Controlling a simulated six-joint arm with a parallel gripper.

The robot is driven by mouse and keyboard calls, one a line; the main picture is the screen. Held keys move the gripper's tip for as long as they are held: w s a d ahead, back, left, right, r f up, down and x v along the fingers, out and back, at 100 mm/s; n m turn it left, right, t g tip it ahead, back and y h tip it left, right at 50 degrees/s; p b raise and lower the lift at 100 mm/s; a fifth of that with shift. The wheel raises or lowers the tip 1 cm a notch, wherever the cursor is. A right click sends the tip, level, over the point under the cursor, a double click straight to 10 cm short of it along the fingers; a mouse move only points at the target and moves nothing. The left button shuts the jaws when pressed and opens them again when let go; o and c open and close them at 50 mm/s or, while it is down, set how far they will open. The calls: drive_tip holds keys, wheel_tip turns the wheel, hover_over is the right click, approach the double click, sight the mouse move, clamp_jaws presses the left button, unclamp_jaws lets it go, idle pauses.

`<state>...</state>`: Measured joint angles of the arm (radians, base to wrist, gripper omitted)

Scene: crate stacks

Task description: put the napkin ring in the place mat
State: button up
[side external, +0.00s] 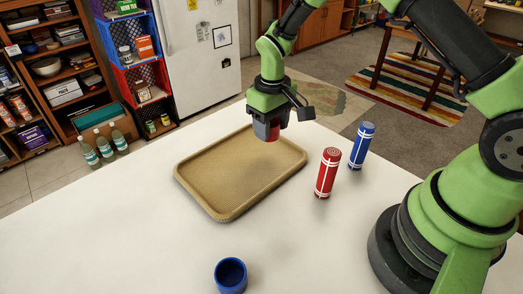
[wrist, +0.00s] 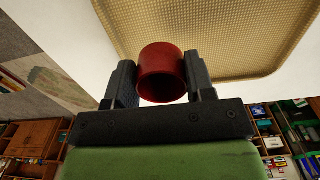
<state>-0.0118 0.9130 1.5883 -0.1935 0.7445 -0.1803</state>
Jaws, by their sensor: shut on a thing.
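A red napkin ring (wrist: 162,62) is between the two dark fingers of my gripper (wrist: 160,78) in the wrist view. My gripper (side external: 268,128) is shut on it, and the ring's lower part (side external: 272,136) shows under the fingers in the side view. The place mat (side external: 212,206) is a tan, woven-looking tray with a raised rim, flat on the white table. My gripper holds the ring above the mat's far right part, apparently clear of its surface. The mat also shows in the wrist view (wrist: 240,35), and I see nothing lying on it.
A blue ring or cup (side external: 230,276) stands at the table's front edge. A red cylinder (side external: 327,173) and a blue cylinder (side external: 361,146) with white stripes stand upright right of the mat. The table left of the mat is clear. Shelves and crates stand beyond the table.

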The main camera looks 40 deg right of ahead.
sight(270, 157)
drive_tip(key=shift+f, duration=2.9)
drive_tip(key=shift+f, duration=0.15)
drive_tip(key=o, duration=0.9)
